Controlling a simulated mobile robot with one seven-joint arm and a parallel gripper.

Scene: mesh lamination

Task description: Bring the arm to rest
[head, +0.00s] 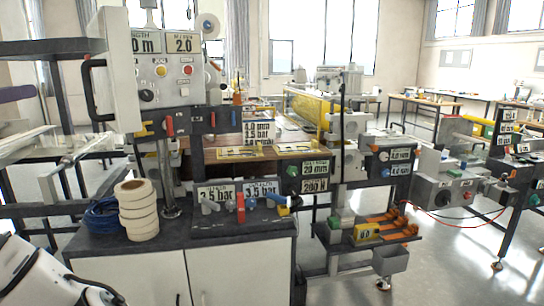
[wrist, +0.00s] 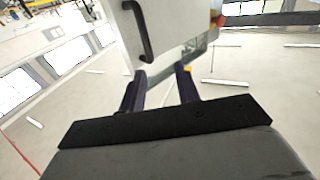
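My gripper (wrist: 161,92) shows in the wrist view with its two dark fingers apart and nothing visible between them. Past the fingertips stands a white panel box (wrist: 163,30) with a black bar handle (wrist: 143,30). The gap between the fingers and the box cannot be judged. In the head view my white arm (head: 40,280) is at the bottom left corner, in front of the cabinet. The gripper is outside the head view. The same kind of white control box (head: 145,60) with a black handle (head: 95,90) stands at upper left there.
A cabinet with a dark top (head: 180,235) holds a stack of cream rolls (head: 137,210), a blue cable coil (head: 101,215) and small valves. A lamination machine (head: 315,175) stands right of it. A shelf with orange-handled tools (head: 385,228) juts out low. Open floor lies at right.

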